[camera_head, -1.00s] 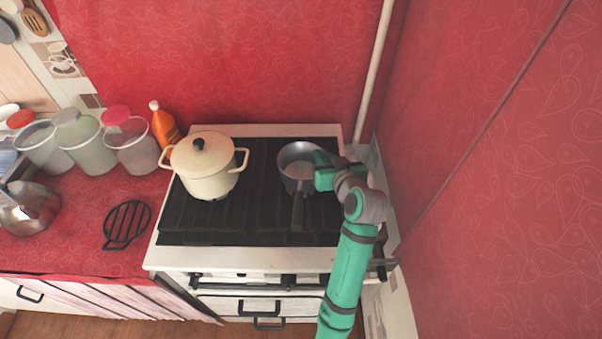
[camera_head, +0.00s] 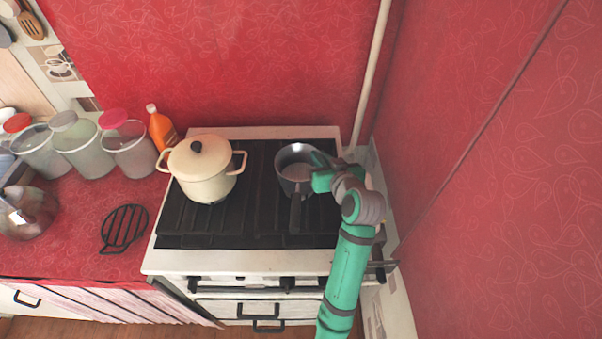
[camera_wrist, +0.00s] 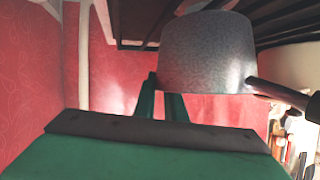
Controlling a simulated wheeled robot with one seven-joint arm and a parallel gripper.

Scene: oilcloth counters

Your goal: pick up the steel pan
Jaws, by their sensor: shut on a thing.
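The steel pan (camera_head: 294,163) is on the right side of the stove top in the head view, its dark handle (camera_head: 295,212) pointing to the front. My gripper (camera_head: 322,172) is at the pan's right side, shut on its wall. In the wrist view the pan (camera_wrist: 207,55) appears large, with its handle out to the right. The fingers of my gripper (camera_wrist: 163,92) meet the pan's left edge there. The head view does not show clearly whether the pan's base touches the grate.
A cream lidded pot (camera_head: 203,172) stands on the left of the stove (camera_head: 250,262). A black trivet (camera_head: 124,228), several jars (camera_head: 127,150), an orange bottle (camera_head: 161,128) and a kettle (camera_head: 30,215) are on the red counter. A red wall (camera_head: 500,180) is close on the right.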

